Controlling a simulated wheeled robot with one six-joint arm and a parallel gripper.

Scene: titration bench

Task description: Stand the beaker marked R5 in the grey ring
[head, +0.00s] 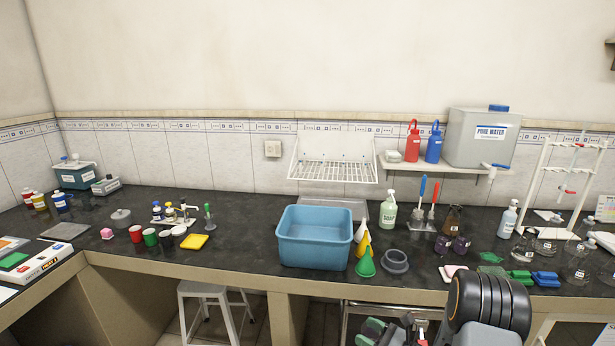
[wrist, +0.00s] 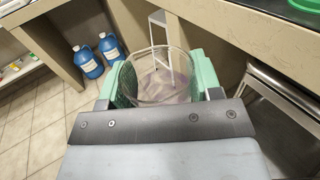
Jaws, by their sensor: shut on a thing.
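My gripper (wrist: 163,85) is shut on a clear glass beaker (wrist: 165,88), with one green finger pad on each side of it. No mark can be read on the beaker in the wrist view. In the head view my gripper (head: 390,332) is low at the bottom edge, in front of the bench, and the beaker cannot be made out there. The grey ring (head: 396,267) lies on the bench near its front edge, right of the green funnel. It looks empty, and my gripper is below and in front of it.
A green funnel (head: 366,264) and a blue tub (head: 315,240) stand left of the ring. The bench front edge (head: 250,280) lies between gripper and ring. A stool (head: 208,292) stands below.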

